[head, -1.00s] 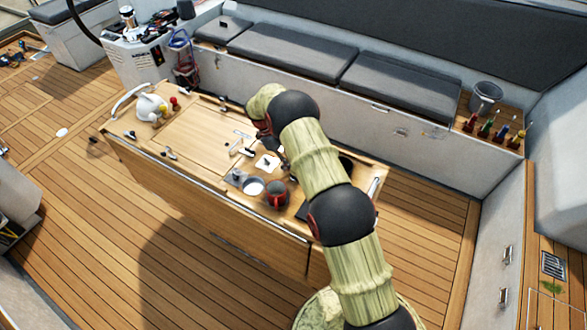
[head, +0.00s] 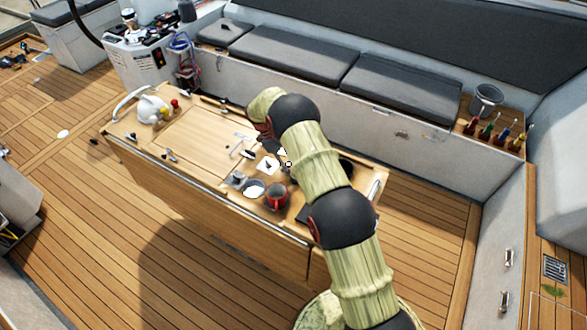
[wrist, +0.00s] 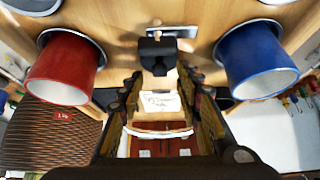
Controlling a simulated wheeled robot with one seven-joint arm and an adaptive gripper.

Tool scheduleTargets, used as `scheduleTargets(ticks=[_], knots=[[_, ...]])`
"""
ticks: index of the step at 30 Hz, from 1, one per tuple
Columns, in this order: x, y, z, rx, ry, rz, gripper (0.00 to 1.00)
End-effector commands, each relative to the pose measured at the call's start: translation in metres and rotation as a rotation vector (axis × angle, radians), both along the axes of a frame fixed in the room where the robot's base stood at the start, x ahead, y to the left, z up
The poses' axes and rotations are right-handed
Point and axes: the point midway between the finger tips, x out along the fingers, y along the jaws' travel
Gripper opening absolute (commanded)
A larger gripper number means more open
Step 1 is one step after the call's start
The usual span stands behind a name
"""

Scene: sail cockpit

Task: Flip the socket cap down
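A black block-like piece (wrist: 157,50) stands out from a bright metal plate (wrist: 180,32) on the wooden table in the wrist view. It may be the socket cap, but I cannot tell for sure. My gripper (wrist: 160,82) is open, its two dark fingers spread apart with nothing held between them. The black piece appears just beyond the fingertips, between their lines; I cannot tell whether they touch. In the head view my arm hides most of the gripper and the tabletop around it. A white square plate with a dark part (head: 268,166) shows left of the arm.
A red mug (wrist: 62,72) and a blue mug (wrist: 258,60) flank my gripper in the wrist view. The red mug also shows in the head view (head: 277,198). A white kettle (head: 150,109) stands at the table's far left end. Grey-cushioned benches (head: 290,50) lie behind.

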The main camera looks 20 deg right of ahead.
Motion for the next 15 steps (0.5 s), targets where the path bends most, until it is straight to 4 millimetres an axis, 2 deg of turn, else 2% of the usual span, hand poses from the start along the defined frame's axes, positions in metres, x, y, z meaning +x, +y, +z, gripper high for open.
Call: scheduleTargets(ticks=[7,15], knots=[[0.008,0.005,0.013,0.0,-0.004,0.002,0.34],[0.031,0.024,0.058,0.001,-0.002,0.001,0.34]])
